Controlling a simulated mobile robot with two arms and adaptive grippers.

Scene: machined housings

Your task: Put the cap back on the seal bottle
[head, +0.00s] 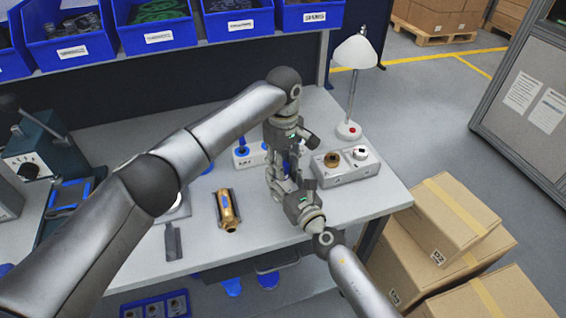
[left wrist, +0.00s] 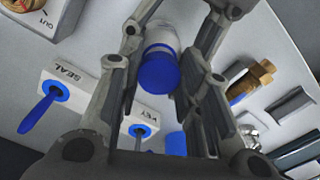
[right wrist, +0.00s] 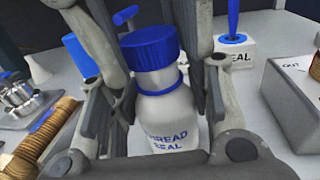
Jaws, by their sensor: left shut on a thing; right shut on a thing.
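The white seal bottle (right wrist: 168,118), lettered "THREAD SEAL", is between the fingers of my right gripper (head: 291,192), which is shut on it. The blue cap (right wrist: 149,48) sits at the bottle's mouth, in line with it, above a blue collar; whether it is threaded on cannot be told. My left gripper (head: 290,145) comes from above and is shut on the cap. In the left wrist view the cap (left wrist: 159,72) shows between its fingers with the white bottle (left wrist: 161,37) behind. In the head view both grippers largely hide bottle and cap.
A white block lettered "SEAL" (left wrist: 58,78) holds a blue-handled tool. A grey fixture (head: 345,175) with a brass part and a silver part stands to the right, near the lamp (head: 349,129). A brass fitting (head: 228,209) lies left on the bench. Boxes (head: 445,222) stand beyond the bench edge.

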